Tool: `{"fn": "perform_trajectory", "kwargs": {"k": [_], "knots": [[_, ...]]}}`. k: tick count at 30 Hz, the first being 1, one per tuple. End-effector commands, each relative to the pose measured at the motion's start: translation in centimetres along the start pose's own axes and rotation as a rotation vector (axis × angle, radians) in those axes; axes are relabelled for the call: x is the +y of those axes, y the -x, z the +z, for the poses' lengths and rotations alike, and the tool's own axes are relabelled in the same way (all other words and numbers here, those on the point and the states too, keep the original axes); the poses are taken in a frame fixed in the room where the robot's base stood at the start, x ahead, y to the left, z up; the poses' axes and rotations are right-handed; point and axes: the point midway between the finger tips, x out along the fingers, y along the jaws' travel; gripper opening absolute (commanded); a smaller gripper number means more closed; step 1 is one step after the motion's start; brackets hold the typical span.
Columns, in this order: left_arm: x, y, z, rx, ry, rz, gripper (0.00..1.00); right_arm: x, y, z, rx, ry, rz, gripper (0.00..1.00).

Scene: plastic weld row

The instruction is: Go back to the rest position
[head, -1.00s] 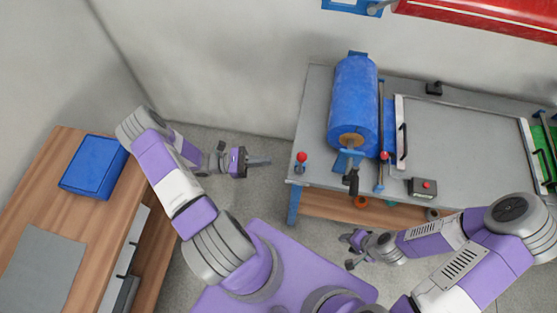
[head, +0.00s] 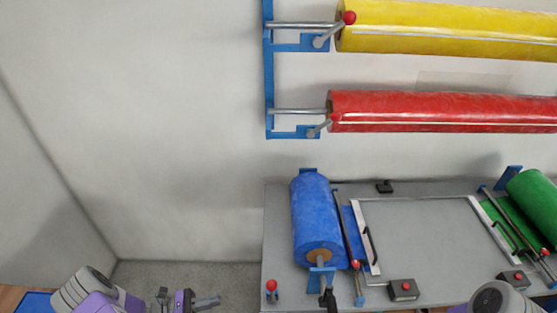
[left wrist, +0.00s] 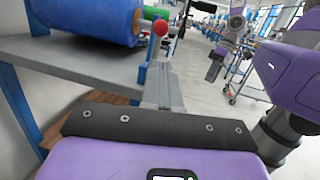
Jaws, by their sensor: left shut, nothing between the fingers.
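My left gripper (head: 206,302) shows at the bottom of the head view, left of the grey bench and apart from it. In the left wrist view its fingers (left wrist: 163,85) are together with nothing between them. My right arm shows only as a rounded joint at the bottom right of the head view. The right gripper is not in the head view. An arm of mine with a small gripper (left wrist: 217,65) shows in the left wrist view, too small to tell its jaws.
The grey bench (head: 420,240) carries a blue roll (head: 318,220), a green roll (head: 535,205) and a red knob (head: 271,285) near its left edge. Red (head: 440,110) and yellow (head: 450,30) rolls hang on the wall rack above. Floor (head: 185,275) is clear left of the bench.

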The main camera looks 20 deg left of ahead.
Motion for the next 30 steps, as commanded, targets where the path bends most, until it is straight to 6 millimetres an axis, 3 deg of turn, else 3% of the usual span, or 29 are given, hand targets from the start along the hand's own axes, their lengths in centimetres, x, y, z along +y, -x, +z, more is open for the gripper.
{"fn": "perform_trajectory", "kwargs": {"k": [4, 7, 12, 14, 18, 21, 25, 30], "knots": [[-0.4, -0.9, -0.6, 0.022, 0.003, -0.031, 0.00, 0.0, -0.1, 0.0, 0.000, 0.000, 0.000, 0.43], [-1.8, -3.2, -2.5, 0.100, 0.008, -0.123, 0.00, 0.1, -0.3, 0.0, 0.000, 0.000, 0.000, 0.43], [-6.9, -8.1, -7.8, 0.344, -0.049, -0.418, 0.00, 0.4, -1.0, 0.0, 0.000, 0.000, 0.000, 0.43], [-8.9, -9.1, -9.6, 0.435, -0.103, -0.534, 0.00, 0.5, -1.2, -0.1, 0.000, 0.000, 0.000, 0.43], [-12.6, -10.2, -13.2, 0.621, -0.286, -0.792, 0.00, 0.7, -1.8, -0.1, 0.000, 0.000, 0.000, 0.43], [-14.1, -10.4, -15.3, 0.727, -0.465, -0.957, 0.00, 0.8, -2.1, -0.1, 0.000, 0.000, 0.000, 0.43], [-14.8, -11.0, -17.1, 0.821, -0.750, -1.138, 0.00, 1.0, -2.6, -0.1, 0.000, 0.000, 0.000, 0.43], [-14.6, -13.1, -17.9, 0.855, -1.132, -1.277, 0.00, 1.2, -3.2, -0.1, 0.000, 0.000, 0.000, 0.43]]}}
